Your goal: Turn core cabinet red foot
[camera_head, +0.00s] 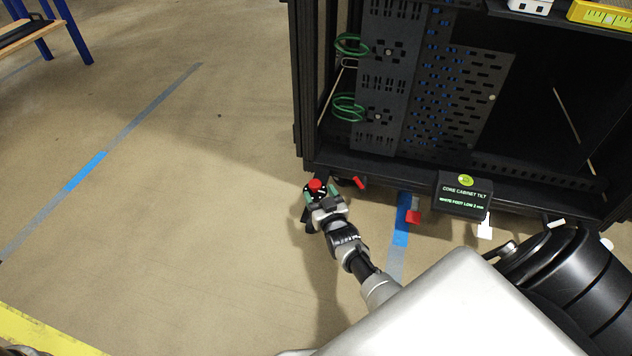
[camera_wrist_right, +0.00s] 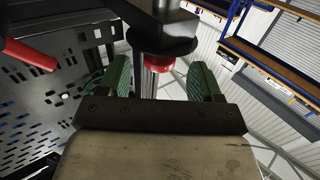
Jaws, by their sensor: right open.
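The black core cabinet (camera_head: 312,166) stands at the upper right of the head view. Its red foot (camera_head: 316,185) shows at the near left bottom corner, and in the right wrist view the red part (camera_wrist_right: 158,63) sits on a metal stem below a dark round plate. My right gripper (camera_head: 321,194) is at this foot. In the right wrist view its green-padded fingers (camera_wrist_right: 161,78) are apart, one on each side of the stem, with gaps visible. The foot's lower end is hidden. My left gripper is not in view.
A sign (camera_head: 465,196) on the cabinet reads "CORE CABINET TILT" and "WHITE FEET LOW 2 mm". A red bar (camera_head: 360,182) sticks out right of the foot.

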